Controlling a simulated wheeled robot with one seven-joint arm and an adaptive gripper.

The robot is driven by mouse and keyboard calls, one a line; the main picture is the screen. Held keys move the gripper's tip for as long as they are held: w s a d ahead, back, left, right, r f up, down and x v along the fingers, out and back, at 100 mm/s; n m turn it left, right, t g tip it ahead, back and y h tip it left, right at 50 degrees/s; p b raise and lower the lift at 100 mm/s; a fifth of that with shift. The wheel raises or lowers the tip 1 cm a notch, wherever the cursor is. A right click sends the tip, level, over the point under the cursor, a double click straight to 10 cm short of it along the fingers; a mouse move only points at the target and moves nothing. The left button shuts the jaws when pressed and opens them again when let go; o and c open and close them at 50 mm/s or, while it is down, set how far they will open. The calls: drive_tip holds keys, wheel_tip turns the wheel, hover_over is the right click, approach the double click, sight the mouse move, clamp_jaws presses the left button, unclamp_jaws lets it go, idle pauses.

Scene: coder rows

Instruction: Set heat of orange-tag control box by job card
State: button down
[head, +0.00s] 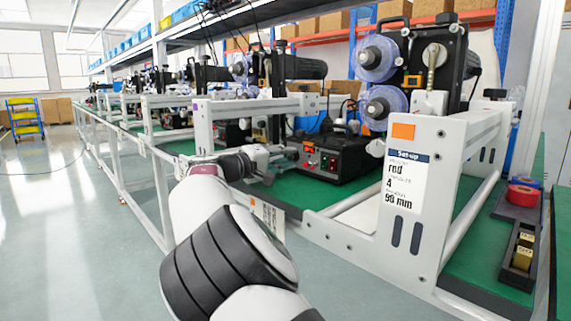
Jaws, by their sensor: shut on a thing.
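The black control box (345,143) stands on the green bench top, with an orange tag (308,149) and red switches on its front. The job card (407,181) is on a white frame end at the right, below an orange square. My gripper (287,153) is at the left end of the box's front, shut on what appears to be the heat knob. The jaws hide the knob, and its setting cannot be read.
A coder with clear blue reels (377,58) stands above the frame at the right. Red and blue rolls (523,194) and a black tray (520,254) with brass blocks lie at far right. White frame bars flank my arm.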

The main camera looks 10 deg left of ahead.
drive_tip(key=shift+f, duration=0.1)
idle(0.4)
drive_tip(key=c, duration=1.3)
unclamp_jaws()
drive_tip(key=shift+c, duration=0.2)
drive_tip(key=v, duration=1.2)
drive_tip(key=shift+f, duration=0.1)
drive_tip(key=shift+s+a, duration=0.1)
drive_tip(key=shift+a, duration=0.05)
